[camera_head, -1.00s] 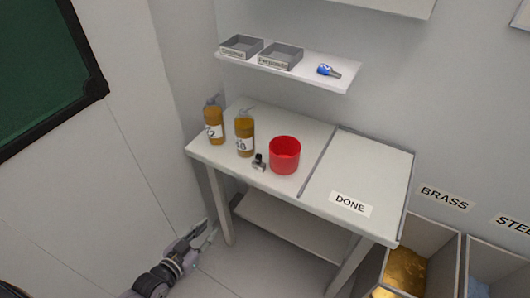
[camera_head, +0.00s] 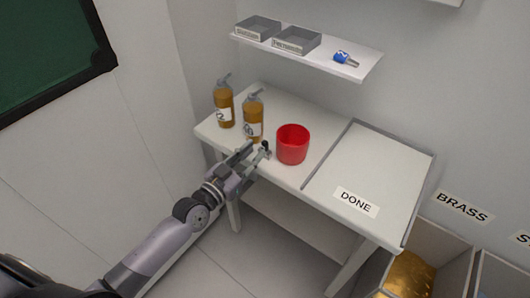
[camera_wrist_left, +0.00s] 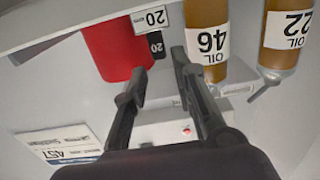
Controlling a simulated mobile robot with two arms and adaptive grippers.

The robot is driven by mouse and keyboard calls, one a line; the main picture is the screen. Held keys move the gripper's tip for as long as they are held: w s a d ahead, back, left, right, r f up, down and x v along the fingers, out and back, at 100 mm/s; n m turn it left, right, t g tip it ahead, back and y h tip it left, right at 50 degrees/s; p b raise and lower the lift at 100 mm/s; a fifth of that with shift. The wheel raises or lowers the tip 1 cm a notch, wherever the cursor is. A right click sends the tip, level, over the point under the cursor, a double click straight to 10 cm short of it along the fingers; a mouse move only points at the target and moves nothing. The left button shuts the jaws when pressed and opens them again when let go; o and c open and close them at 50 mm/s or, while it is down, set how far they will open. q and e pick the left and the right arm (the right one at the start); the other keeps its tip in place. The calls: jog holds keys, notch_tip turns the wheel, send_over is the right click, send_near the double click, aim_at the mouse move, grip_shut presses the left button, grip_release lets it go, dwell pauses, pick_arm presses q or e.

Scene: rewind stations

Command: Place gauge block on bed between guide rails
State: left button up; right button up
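A small item with a black part and "20" marks (camera_wrist_left: 155,42) stands on the table beside the red cup; I cannot tell surely that it is the gauge block. In the head view its dark top (camera_head: 265,146) shows at the table's front edge, partly hidden by my gripper. My left gripper (camera_head: 257,151) is open close to this item. In the left wrist view its two fingers (camera_wrist_left: 158,70) are apart, with the item beyond the gap and nothing clearly held. I cannot make out a bed or guide rails. My right gripper is not in view.
The red cup (camera_head: 292,144) is close right of the gripper; two amber oil bottles (camera_head: 253,120) stand behind it. A shelf (camera_head: 330,58) with two grey trays and a blue item hangs above. The table's panel marked DONE (camera_head: 385,165) is clear. Bins are at the lower right.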

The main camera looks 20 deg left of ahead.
aim_at(264, 142)
pick_arm(q)
jog(key=b+x, duration=0.1)
jog(key=x, duration=0.5)
jog(key=shift+a, duration=0.1)
jog(key=shift+s, duration=0.1)
jog(key=shift+c, duration=0.6)
grip_shut()
